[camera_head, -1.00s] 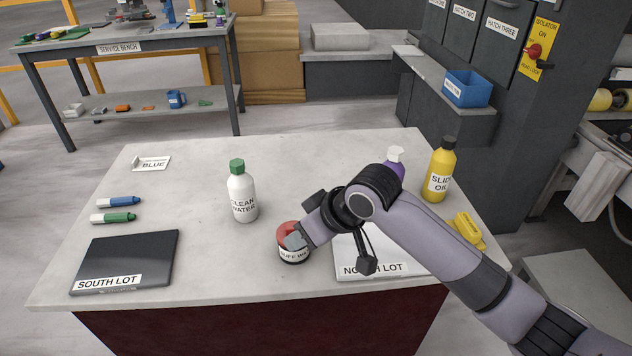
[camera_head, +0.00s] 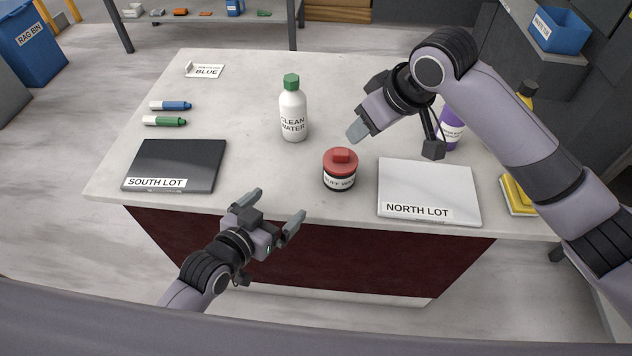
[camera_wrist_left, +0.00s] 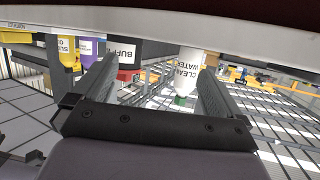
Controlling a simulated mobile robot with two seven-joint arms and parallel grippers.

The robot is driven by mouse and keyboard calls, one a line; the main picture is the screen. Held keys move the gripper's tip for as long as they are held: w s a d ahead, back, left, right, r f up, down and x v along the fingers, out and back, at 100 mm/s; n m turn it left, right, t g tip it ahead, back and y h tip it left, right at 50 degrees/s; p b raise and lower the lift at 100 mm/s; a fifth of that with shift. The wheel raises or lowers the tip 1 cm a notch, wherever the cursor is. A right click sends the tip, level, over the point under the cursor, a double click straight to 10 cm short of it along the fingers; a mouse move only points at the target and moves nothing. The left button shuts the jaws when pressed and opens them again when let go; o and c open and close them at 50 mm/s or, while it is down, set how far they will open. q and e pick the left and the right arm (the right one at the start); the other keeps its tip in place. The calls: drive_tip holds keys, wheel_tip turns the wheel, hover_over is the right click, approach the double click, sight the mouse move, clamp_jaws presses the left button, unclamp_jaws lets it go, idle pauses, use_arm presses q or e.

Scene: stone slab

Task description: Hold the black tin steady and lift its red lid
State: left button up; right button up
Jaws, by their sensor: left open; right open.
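The black tin (camera_head: 339,185) stands upright on the stone slab with its red lid (camera_head: 341,159) on top and a white label on its side. Upside down in the left wrist view, the tin (camera_wrist_left: 122,50) and lid (camera_wrist_left: 127,75) show between and beyond the fingers. My left gripper (camera_head: 271,210) is open and empty, in front of the slab's front edge, left of the tin and apart from it. My right gripper (camera_head: 358,131) is open above and behind the tin, clear of the lid; its far finger is mostly hidden.
A white clean water bottle (camera_head: 293,117) stands behind and left of the tin. A pale north lot plate (camera_head: 430,180) lies close on its right, and a dark south lot plate (camera_head: 178,160) at left. A purple bottle (camera_head: 450,131) is partly behind my right arm. Slab between south plate and tin is clear.

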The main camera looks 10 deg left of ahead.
sight(329, 176)
use_arm(q)
drive_tip(key=w+d+h, duration=0.1)
drive_tip(key=d, duration=0.1)
drive_tip(key=w+d+r+m, duration=0.1)
drive_tip(key=w+d, duration=0.1)
drive_tip(key=d, duration=0.1)
drive_tip(key=w+d+r+m+h, duration=0.1)
drive_tip(key=w+d, duration=0.1)
drive_tip(key=shift+d+r+g+h, duration=0.15)
drive_tip(key=shift+d+g+h, duration=0.15)
drive_tip(key=shift+d+g, duration=0.1)
drive_tip(key=shift+x, duration=3.5)
drive_tip(key=c, duration=1.5)
drive_tip(key=shift+o, duration=0.2)
